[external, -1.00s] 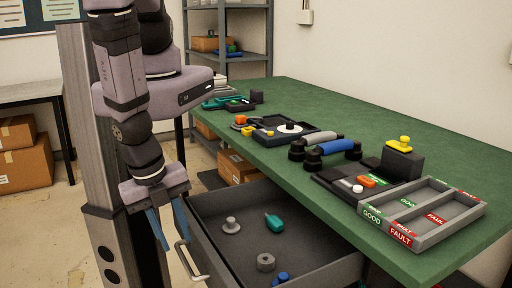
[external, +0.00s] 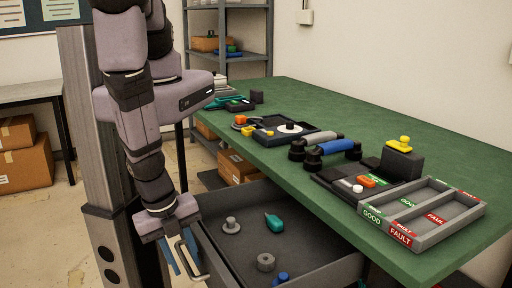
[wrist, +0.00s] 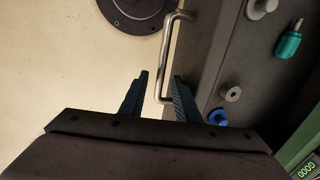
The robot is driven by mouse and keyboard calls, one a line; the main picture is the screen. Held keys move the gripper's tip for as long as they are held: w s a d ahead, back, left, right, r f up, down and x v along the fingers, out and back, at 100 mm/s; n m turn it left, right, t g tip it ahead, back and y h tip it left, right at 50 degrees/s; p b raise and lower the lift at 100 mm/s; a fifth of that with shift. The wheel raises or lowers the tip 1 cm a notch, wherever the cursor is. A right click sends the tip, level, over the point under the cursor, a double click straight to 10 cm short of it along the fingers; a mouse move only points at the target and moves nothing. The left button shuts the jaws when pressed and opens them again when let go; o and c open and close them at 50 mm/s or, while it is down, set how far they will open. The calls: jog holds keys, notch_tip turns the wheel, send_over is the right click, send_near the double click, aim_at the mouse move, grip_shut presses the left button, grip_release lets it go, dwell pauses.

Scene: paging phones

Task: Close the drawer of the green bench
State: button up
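The drawer (external: 322,272) of the green bench (external: 320,115) is pulled out, with its inside showing. Its metal bar handle (external: 203,276) is on the left, outer side; it also shows in the wrist view (wrist: 173,50). My gripper (external: 181,258) is at the handle, pointing down. In the wrist view my gripper (wrist: 159,76) is open, with the lower end of the handle appearing between the two blue fingers. I cannot tell whether a finger touches the bar. Part of the handle is hidden behind the gripper in the external view.
The drawer holds a grey knob (external: 231,226), a teal piece (external: 274,222), a grey ring (external: 266,262) and a blue piece (external: 281,278). Phone parts and a grey sorting tray (external: 440,233) lie on the bench top.

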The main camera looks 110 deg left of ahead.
grip_shut()
jog(key=p, duration=0.3)
send_over(297, 245)
jog(key=shift+s+d, duration=0.15)
jog(key=shift+s, duration=0.3)
jog(key=shift+w+a, duration=0.2)
jog(key=shift+w, duration=0.2)
grip_release()
jog(key=shift+a, duration=0.1)
